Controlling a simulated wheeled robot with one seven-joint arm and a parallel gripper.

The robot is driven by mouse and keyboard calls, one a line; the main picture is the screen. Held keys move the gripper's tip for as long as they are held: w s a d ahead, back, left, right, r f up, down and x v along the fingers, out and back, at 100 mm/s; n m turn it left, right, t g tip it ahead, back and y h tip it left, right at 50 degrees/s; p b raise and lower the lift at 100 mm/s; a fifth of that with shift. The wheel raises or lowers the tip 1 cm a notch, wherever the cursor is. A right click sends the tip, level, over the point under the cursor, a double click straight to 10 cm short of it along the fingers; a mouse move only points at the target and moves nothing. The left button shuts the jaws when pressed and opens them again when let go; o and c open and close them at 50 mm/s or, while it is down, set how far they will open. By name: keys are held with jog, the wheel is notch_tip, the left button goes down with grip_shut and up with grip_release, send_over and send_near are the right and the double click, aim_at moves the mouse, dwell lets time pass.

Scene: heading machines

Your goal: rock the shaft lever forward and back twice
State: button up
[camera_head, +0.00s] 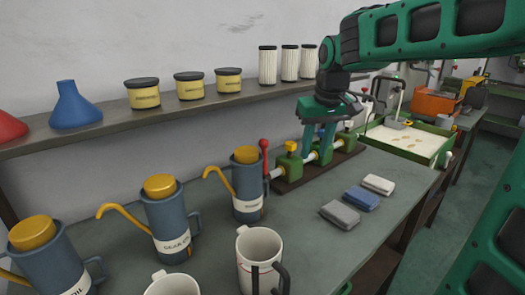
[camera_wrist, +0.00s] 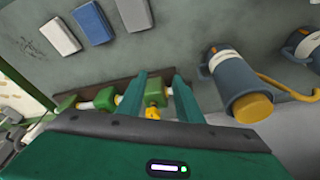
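The shaft lever (camera_head: 264,156), with a red knob, stands about upright at the left end of the shaft assembly in the head view. The assembly has green blocks (camera_head: 289,166) with yellow caps and a pale shaft on a dark base (camera_head: 345,158). My gripper (camera_head: 316,152) is over the middle of the assembly, to the right of the lever and apart from it. In the wrist view my gripper (camera_wrist: 160,80) has its fingers spread, with a green block and yellow cap (camera_wrist: 153,112) showing between them. I cannot make out the lever in the wrist view.
Blue oil cans (camera_head: 249,190) with yellow lids stand left of the assembly, the nearest close to the lever. White mugs (camera_head: 259,255) stand in front. Three folded cloths (camera_head: 361,198) lie at right. A shelf (camera_head: 210,106) with tins runs behind. The bench middle is clear.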

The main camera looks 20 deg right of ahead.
aim_at(265, 144)
jog(key=w+a+r+n+t+y, duration=0.1)
jog(key=w+a+r+n, duration=0.25)
jog(key=w+a, duration=0.65)
jog(key=shift+m, duration=0.35)
jog(key=x, duration=0.6)
jog(key=d+x, duration=0.1)
jog(key=x, duration=0.3)
jog(key=shift+w, duration=0.35)
grip_shut()
jog(key=shift+a, duration=0.1)
